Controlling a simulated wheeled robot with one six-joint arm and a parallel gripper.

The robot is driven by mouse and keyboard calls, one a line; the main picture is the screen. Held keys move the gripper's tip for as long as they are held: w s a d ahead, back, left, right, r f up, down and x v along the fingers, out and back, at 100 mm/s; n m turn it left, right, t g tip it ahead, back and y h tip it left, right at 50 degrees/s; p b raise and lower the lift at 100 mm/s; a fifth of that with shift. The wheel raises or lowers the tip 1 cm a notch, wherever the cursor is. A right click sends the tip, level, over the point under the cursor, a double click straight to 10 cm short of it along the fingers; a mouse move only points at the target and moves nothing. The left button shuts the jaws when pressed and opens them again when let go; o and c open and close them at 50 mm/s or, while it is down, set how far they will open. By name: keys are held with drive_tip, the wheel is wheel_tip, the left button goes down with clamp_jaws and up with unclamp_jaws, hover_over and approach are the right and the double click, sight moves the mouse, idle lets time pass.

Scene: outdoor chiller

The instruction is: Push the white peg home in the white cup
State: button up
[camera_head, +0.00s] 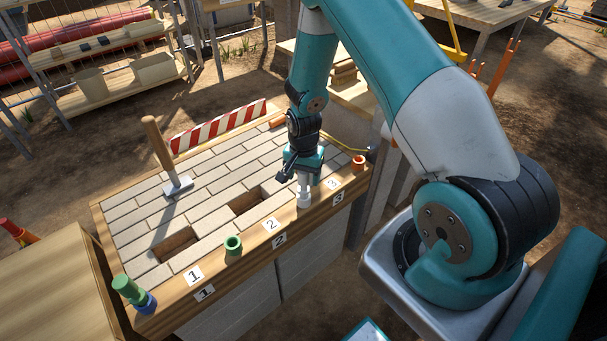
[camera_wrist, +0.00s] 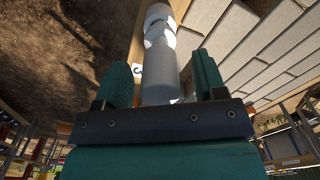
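The white peg (camera_head: 304,184) stands upright in the mouth of the white cup (camera_head: 304,201), on the wooden front rail of the paved bench. Part of the peg shows above the cup. My gripper (camera_head: 303,172) is directly above the cup, pointing down at the peg's upper end. In the wrist view, the white peg (camera_wrist: 161,75) lies between the two teal fingers of my gripper (camera_wrist: 163,75). A narrow gap shows on each side of it, so the fingers look open around it. The cup (camera_wrist: 158,14) shows at the top of the wrist view. How deep the peg sits is unclear.
A green cup (camera_head: 233,245) and an orange cup (camera_head: 359,161) stand along the rail. A mallet (camera_head: 166,160) stands on the paving, and a striped barrier (camera_head: 218,127) lines the back.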

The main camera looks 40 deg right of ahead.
drive_tip(key=o, duration=0.5)
drive_tip(key=shift+r, duration=0.1)
wheel_tip(320, 180, up, 7)
drive_tip(key=p, duration=0.5)
drive_tip(key=shift+p, duration=0.3)
wheel_tip(320, 180, up, 17)
drive_tip(key=b, duration=0.2)
drive_tip(key=shift+r, duration=0.15)
